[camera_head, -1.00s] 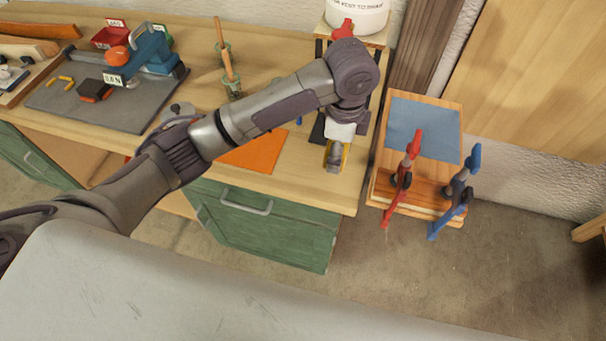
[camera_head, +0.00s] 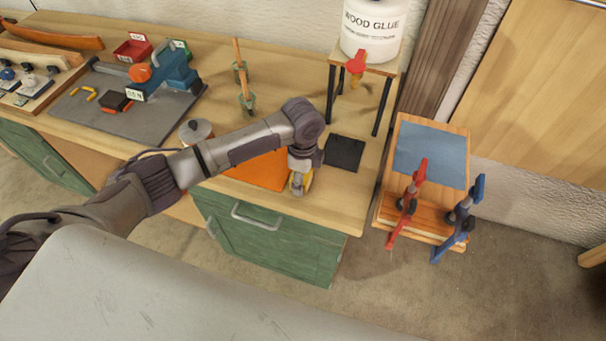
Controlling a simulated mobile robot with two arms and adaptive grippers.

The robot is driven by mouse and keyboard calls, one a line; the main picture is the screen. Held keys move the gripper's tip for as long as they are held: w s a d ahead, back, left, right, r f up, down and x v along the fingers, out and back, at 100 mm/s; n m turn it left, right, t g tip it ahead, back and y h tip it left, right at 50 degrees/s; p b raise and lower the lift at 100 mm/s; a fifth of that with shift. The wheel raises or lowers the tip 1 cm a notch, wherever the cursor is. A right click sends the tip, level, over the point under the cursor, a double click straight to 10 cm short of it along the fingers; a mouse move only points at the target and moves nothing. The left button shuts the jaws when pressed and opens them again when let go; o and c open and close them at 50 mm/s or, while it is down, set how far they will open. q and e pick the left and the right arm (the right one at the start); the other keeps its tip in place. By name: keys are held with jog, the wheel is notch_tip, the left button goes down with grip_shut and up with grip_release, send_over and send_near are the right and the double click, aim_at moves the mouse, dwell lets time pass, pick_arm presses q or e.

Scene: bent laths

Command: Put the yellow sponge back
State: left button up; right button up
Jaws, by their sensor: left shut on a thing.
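My left gripper (camera_head: 299,183) reaches across the bench from the left and points down near the front edge. My right gripper is not in view.
A dark square pad (camera_head: 344,153) lies right of the gripper. A wood glue tub (camera_head: 372,28) stands on a raised stand behind. A grey metal pot (camera_head: 196,131) is left of my arm. Red (camera_head: 408,203) and blue clamps (camera_head: 460,218) sit on a side stand.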

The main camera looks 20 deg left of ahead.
pick_arm(q)
jog(key=shift+f, duration=0.15)
jog(key=o, duration=1.1)
jog(key=shift+r, duration=0.3)
notch_tip(320, 180, up, 12)
jog(key=b, duration=0.1)
jog(key=shift+b, duration=0.3)
jog(key=shift+f, duration=0.15)
